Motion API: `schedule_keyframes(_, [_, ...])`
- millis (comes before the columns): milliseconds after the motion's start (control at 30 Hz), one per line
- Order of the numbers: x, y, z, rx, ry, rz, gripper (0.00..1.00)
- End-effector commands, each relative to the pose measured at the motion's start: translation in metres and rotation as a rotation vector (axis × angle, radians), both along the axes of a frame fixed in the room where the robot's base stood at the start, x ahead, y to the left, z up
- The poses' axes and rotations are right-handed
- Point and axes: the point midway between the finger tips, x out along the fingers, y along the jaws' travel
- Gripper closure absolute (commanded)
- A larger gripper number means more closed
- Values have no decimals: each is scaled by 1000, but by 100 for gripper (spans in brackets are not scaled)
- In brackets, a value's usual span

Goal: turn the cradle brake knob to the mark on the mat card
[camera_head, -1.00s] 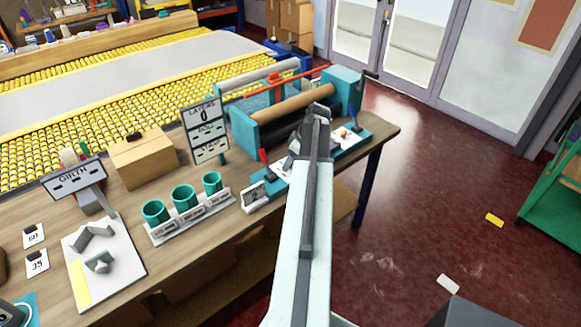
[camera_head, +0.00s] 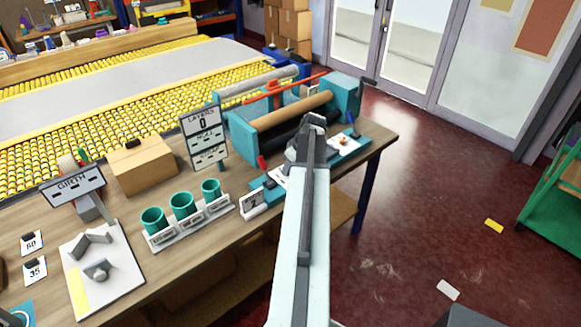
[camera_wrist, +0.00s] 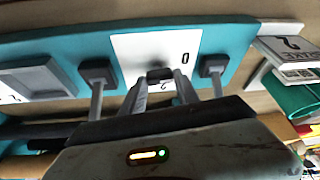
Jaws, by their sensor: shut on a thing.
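The teal cradle (camera_head: 243,138) with its brown roller (camera_head: 297,110) stands at the bench's right end. My gripper (camera_head: 303,150) is low at its front, over the teal base. In the wrist view my gripper (camera_wrist: 160,80) is shut on a small dark knob (camera_wrist: 160,73). A white dial plate (camera_wrist: 140,50) lies behind the knob, with a 0 and a partly hidden digit, perhaps a 2. The knob's pointer cannot be made out. A white card marked 2 (camera_head: 253,202) stands left of the gripper and appears upside down in the wrist view (camera_wrist: 288,45).
Grey posts with dark ends (camera_wrist: 97,73) stand on both sides of my fingertips. A red handle (camera_head: 263,163) and a blue one (camera_head: 350,127) are near the gripper. Three teal cups (camera_head: 183,205) stand left. The floor (camera_head: 420,220) right of the bench is mostly clear.

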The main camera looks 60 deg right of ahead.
Motion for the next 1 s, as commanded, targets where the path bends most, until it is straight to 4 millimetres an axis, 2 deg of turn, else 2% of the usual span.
schedule_keyframes(1000, [5,5,0,-3,-1,-954,100])
